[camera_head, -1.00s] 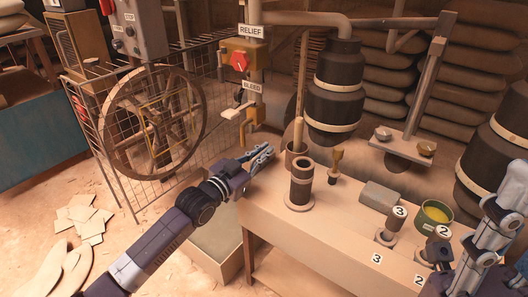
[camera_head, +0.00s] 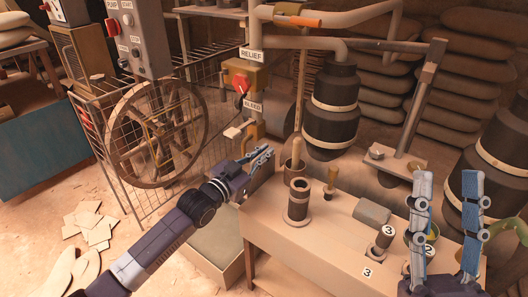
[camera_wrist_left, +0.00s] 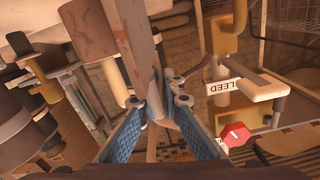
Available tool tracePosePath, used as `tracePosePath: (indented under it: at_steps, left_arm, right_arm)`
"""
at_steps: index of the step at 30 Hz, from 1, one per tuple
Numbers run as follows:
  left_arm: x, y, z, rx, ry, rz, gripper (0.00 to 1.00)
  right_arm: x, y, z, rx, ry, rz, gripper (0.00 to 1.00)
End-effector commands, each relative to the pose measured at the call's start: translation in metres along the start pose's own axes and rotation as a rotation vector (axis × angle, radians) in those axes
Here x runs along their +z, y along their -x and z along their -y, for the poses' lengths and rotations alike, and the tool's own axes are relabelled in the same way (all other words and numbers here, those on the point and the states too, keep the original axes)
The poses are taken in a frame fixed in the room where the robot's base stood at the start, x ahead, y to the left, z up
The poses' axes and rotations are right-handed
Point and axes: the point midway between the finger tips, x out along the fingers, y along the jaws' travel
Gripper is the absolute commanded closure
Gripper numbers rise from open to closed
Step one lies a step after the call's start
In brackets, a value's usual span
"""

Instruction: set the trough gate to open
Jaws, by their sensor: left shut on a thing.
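My left gripper (camera_head: 262,156) is at the far left end of the bench, below the BLEED sign. In the left wrist view it (camera_wrist_left: 168,105) is shut on the tip of a thin pale piece (camera_wrist_left: 160,112), beside a long grey-brown bar (camera_wrist_left: 132,45). I cannot tell for sure whether this piece belongs to the trough gate; the fingers hide part of it. An open box-like trough (camera_head: 232,266) stands low beside the bench's left end. My right gripper (camera_head: 448,185) is open and empty, fingers upright, above the bench's right end.
The bench (camera_head: 300,240) holds a dark cylinder (camera_head: 298,200), a grey block (camera_head: 373,212) and numbered weights (camera_head: 383,238). A relief box with a red knob (camera_head: 240,82) and a BLEED sign (camera_head: 252,106) hang behind.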

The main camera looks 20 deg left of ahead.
Motion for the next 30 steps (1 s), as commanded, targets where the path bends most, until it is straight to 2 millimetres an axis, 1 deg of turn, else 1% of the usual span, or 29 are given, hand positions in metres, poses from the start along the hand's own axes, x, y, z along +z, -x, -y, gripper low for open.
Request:
tracePosePath:
  at_steps: [1,3,6,14,15,19,27,30]
  left_arm:
    - [-0.006,0.0,0.002,-0.001,-0.001,-0.006,1.0]
    - [-0.007,0.0,0.002,-0.001,-0.001,-0.006,1.0]
    - [-0.007,0.0,0.002,-0.001,-0.001,-0.007,1.0]
    - [-0.007,0.0,0.002,-0.001,-0.001,-0.007,1.0]
    - [-0.007,0.0,0.002,-0.001,-0.001,-0.007,0.9]
    - [-0.006,0.0,0.002,-0.001,-0.001,-0.005,0.76]
    - [-0.005,0.0,0.001,0.0,-0.001,-0.003,0.76]
    - [-0.004,0.005,0.001,-0.001,-0.001,-0.002,0.76]
  right_arm:
    - [0.004,-0.003,-0.001,0.001,0.002,0.029,0.6]
    - [0.011,-0.003,-0.001,0.002,0.004,0.059,0.6]
    - [0.015,-0.003,-0.002,0.002,0.005,0.077,0.6]
    - [0.016,-0.002,-0.002,0.002,0.005,0.077,0.6]
    - [0.015,-0.002,-0.002,0.002,0.005,0.077,0.6]
    - [0.015,-0.003,-0.002,0.002,0.005,0.076,0.6]
    - [0.015,-0.003,-0.002,0.002,0.004,0.074,0.6]
    - [0.015,-0.003,-0.002,0.002,0.004,0.074,0.6]
